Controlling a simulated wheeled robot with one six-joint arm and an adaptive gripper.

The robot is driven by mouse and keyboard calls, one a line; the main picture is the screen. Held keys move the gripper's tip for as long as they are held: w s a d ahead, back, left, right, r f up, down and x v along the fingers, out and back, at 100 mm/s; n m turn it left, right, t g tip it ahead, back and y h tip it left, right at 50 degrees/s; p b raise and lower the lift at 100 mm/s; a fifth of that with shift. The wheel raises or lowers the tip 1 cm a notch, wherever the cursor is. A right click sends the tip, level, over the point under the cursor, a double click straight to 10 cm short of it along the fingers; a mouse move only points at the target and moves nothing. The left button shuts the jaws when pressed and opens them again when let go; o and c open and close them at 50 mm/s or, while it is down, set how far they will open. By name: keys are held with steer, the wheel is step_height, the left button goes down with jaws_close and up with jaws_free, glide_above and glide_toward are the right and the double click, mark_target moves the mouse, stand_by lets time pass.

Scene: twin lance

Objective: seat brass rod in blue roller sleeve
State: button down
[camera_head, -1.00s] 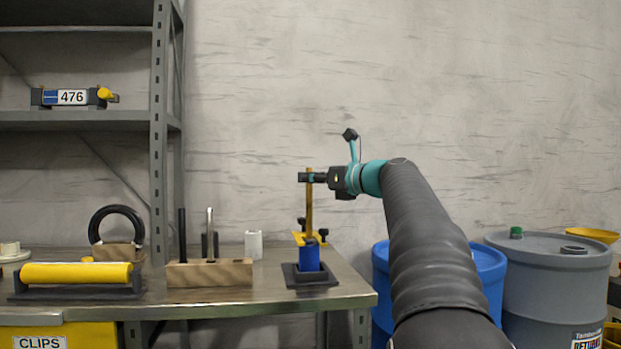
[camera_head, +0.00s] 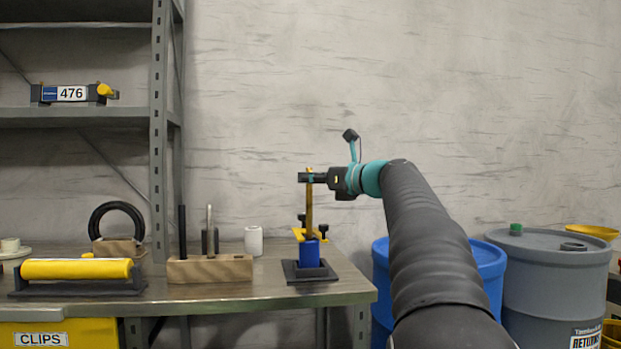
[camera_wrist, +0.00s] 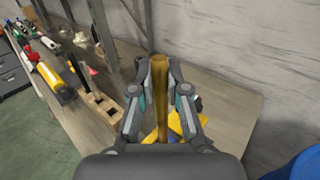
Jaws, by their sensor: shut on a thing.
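The brass rod (camera_head: 309,208) is upright in the head view, and my gripper (camera_head: 312,178) is shut on it near its top. The rod also shows between the fingers in the wrist view (camera_wrist: 159,95). The blue roller sleeve (camera_head: 309,254) stands upright on a dark square base (camera_head: 310,277) near the bench's right end. The rod's lower end meets the sleeve's top in the head view; I cannot tell whether it is inside. In the wrist view the sleeve is mostly hidden behind my gripper (camera_wrist: 160,88).
A yellow part with dark knobs (camera_head: 300,234) stands just behind the sleeve. A wooden block with upright rods (camera_head: 209,270), a white cylinder (camera_head: 254,241) and a yellow roller (camera_head: 76,269) are to the left. Blue (camera_head: 488,268) and grey drums (camera_head: 552,285) stand right of the bench.

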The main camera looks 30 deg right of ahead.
steer(key=b, duration=0.5)
glide_above(311, 239)
steer(key=shift+w+f, duration=0.2)
steer(key=shift+f, duration=3.85)
steer(key=c, duration=1.1)
jaws_free()
steer(key=v, duration=1.2)
steer(key=shift+r, duration=0.1)
steer(key=shift+a, duration=0.1)
